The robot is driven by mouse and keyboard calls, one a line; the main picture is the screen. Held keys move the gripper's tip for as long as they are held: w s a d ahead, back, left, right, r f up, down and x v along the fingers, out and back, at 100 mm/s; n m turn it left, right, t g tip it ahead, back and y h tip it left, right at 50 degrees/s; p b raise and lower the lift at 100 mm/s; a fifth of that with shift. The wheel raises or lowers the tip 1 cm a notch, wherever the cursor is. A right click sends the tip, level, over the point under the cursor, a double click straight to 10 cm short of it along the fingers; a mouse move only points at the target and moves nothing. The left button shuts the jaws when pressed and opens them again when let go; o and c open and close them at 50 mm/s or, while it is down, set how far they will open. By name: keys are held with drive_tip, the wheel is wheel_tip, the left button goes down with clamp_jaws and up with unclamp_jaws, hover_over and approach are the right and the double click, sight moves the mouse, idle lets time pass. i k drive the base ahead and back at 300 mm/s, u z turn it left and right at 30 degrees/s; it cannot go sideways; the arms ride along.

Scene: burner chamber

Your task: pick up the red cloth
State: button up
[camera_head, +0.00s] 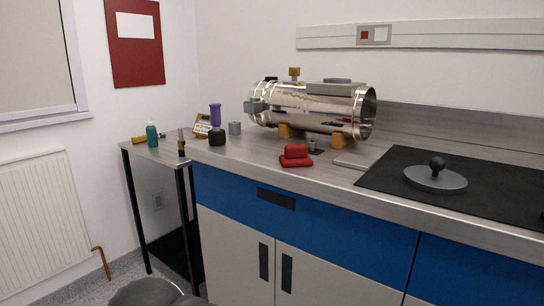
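The red cloth (296,160) lies on the steel worktop (226,156), near its front edge. It looks like a folded flat piece with a thicker folded part on top. It is left of the black mat and in front of the metal cylinder. Nothing covers it. My gripper is not in view.
A shiny metal cylinder (312,106) rests on orange-brown supports behind the cloth. A small grey part (312,146) stands close behind it. A black mat (461,180) with a knobbed grey disc (435,179) is at right. Bottles and small items stand at left.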

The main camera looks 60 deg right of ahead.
sight(294, 155)
drive_tip(key=z, duration=0.05)
drive_tip(key=i, duration=1.65)
drive_tip(key=z, duration=3.05)
